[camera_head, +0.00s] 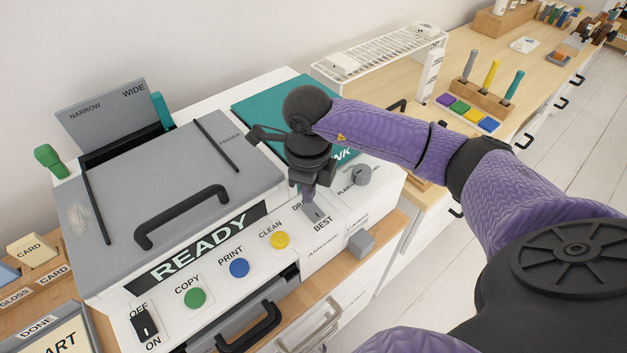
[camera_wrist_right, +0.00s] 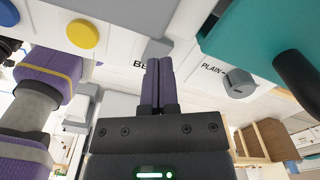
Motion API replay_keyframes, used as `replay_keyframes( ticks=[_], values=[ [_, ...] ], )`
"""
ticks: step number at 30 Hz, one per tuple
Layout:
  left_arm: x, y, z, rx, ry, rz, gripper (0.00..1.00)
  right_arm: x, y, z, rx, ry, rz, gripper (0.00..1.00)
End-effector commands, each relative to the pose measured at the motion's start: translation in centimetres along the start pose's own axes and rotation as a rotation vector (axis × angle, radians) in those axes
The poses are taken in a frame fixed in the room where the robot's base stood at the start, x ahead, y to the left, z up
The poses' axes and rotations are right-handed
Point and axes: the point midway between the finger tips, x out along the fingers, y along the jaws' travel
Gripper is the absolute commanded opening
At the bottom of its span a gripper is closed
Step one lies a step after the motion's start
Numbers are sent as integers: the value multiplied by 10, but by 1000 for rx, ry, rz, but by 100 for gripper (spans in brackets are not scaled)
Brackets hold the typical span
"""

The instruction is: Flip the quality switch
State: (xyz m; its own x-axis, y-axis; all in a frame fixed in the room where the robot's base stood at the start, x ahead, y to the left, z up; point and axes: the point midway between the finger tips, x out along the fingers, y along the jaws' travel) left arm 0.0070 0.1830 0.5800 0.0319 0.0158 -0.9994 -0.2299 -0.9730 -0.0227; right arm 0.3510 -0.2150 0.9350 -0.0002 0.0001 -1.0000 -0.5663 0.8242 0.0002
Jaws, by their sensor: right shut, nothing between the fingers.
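The quality switch (camera_head: 314,214) is a small grey switch on the printer's white front panel, between a partly covered label starting "DR" and the label "BEST". My right gripper (camera_head: 307,198) is shut and empty, pointing down at the switch from just above and behind it. I cannot tell whether the fingertips touch it. My left gripper is not in view.
Left of the switch are the yellow CLEAN (camera_head: 280,240), blue PRINT (camera_head: 239,268) and green COPY (camera_head: 195,298) buttons. A grey knob (camera_head: 361,175) marked PLAIN is close on the right. The teal ink lid (camera_head: 262,108) is behind, and a grey block (camera_head: 361,243) juts out below.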

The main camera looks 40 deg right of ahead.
Motion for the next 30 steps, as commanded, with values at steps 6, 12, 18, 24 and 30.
replay_keyframes(
  ticks=[6,12,18,24,30],
  values=[
    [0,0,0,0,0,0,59,0,0,0,0,0,0,0],
    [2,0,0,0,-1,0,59,2,0,0,0,0,0,0],
    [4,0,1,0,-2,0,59,5,0,0,0,0,0,0],
    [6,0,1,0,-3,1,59,8,0,0,0,0,0,0],
    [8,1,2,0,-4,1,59,11,0,0,0,0,0,0]
  ],
)
